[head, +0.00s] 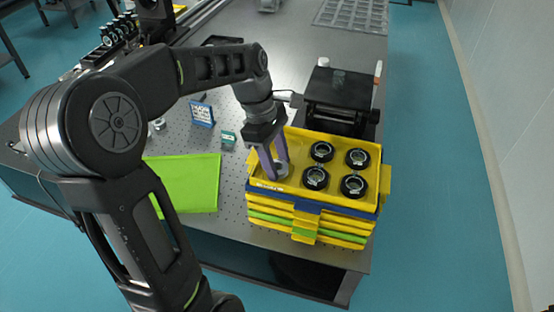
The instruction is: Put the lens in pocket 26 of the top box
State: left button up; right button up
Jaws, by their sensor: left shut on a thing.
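A stack of yellow, blue and green boxes stands at the table's near right corner, with the yellow top box (304,201) uppermost and open. My left gripper (273,172) points down into the left part of the top box. Its purple fingers are shut on the lens (281,169), a small round grey piece low at the fingertips. Whether the lens touches the box floor I cannot tell. Several black ringed optics, one of them at the upper right (357,158), sit in the right part of the top box. No pocket numbers are readable. My right gripper is not in view.
A black stage (340,90) stands just behind the boxes. A green mat (187,182) lies to the left of the boxes. A blue sign (202,113) and a small green block (228,138) stand on the perforated table (300,40). The table's near edge runs below the boxes.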

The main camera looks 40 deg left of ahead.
pick_arm(q)
jog(key=shift+s+d+f+b, duration=0.1)
jog(key=shift+s+f+b, duration=0.2)
jog(key=shift+f, duration=0.45)
jog(key=o, duration=1.1)
jog(key=shift+w+r+p, duration=0.1)
jog(key=shift+r+p, duration=0.25)
jog(key=shift+r, duration=0.2)
jog(key=v, duration=0.7)
jog(key=shift+w, duration=0.2)
jog(key=p+v, duration=0.4)
jog(key=v, duration=0.1)
jog(key=shift+r+p, duration=0.25)
jog(key=shift+p, duration=0.15)
